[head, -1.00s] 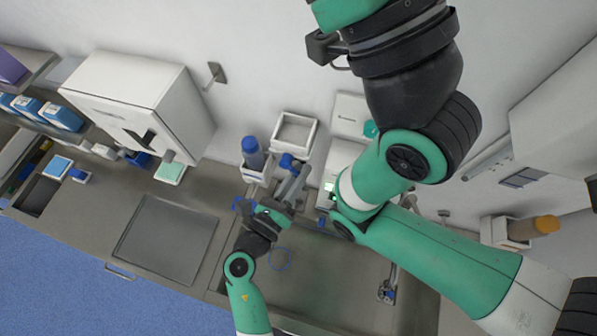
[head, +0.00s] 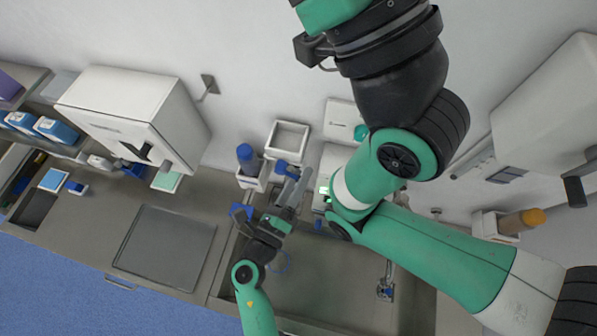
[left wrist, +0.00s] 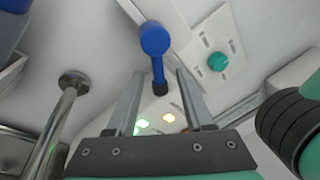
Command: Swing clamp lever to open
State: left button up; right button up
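A blue lever with a round knob (left wrist: 156,40) shows in the left wrist view, ahead of the gap between my fingers. Its dark lower end lies near the fingertips; I cannot tell whether they touch. In the head view a blue part (head: 287,169), which looks like this lever, stands beside my left fingers. My left gripper (head: 301,176) is open, its two grey fingers apart with nothing held, as the left wrist view (left wrist: 157,85) shows. The clamp's body is not clear. My right arm crosses the right of the head view, but its gripper is not seen.
A blue-capped bottle (head: 247,157) and an open white box (head: 288,137) stand close behind my left gripper. In the left wrist view a metal post (left wrist: 55,130) rises at left and a white panel has a teal knob (left wrist: 218,62).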

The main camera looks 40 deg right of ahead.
pick_arm(q)
jog(key=v, duration=1.1)
jog(key=shift+a, duration=0.35)
jog(key=shift+f, duration=0.1)
